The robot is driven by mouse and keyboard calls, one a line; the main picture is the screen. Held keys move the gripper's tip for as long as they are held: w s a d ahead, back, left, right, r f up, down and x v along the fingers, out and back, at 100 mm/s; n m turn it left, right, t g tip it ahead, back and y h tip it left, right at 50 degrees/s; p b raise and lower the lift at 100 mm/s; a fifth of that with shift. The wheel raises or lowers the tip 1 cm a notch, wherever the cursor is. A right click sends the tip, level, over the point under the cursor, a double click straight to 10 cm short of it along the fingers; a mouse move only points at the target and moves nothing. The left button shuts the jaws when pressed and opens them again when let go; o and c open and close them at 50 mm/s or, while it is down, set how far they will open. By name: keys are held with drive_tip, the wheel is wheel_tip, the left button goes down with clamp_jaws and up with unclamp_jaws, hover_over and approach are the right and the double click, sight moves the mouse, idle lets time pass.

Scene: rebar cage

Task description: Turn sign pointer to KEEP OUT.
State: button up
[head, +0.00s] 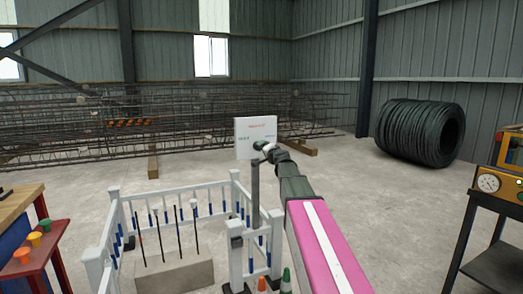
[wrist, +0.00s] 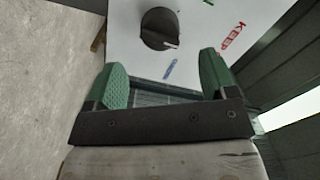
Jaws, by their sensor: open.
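The white sign board (head: 243,127) stands upright beyond the white fence, with red, green and blue lettering. In the wrist view the sign (wrist: 122,35) carries a dark round knob (wrist: 158,24) with a short white pointer mark (wrist: 171,46). The mark lies at the knob's lower right, between the red lettering (wrist: 232,36) and the blue lettering (wrist: 169,70). The red word begins with K; the rest is hard to read. My gripper (wrist: 162,62) is open and empty, its green fingers apart, with the knob ahead of the gap. In the head view my gripper (head: 263,147) covers the knob.
A white fence (head: 140,192) surrounds a concrete block (head: 175,275) with upright bars, below my arm. A rebar cage (head: 70,125) lies behind. A black coil (head: 415,132) lies at right. A red table (head: 35,250) and a dark cart (head: 490,235) flank the front.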

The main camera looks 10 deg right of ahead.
drive_tip(key=v, duration=0.4)
drive_tip(key=shift+s, duration=0.1)
drive_tip(key=s+a+f+n+g, duration=0.25)
drive_tip(key=s+f, duration=0.25)
drive_tip(key=f, duration=0.3)
drive_tip(key=s+a+f+n+g+y, duration=0.1)
drive_tip(key=s+a+f+n+g, duration=0.2)
drive_tip(key=f, duration=0.5)
drive_tip(key=s+a+f+n+g, duration=0.1)
drive_tip(key=s+a+f+g, duration=0.15)
drive_tip(key=s+f, duration=0.45)
drive_tip(key=s+d+f+n+g+h, duration=0.2)
drive_tip(key=s+f+g, duration=0.7)
drive_tip(key=s+f, duration=0.9)
drive_tip(key=s+d+h, duration=0.2)
drive_tip(key=s+h, duration=0.1)
drive_tip(key=shift+s+d+f+h, duration=0.2)
drive_tip(key=shift+f+h, duration=0.1)
drive_tip(key=shift+n, duration=0.25)
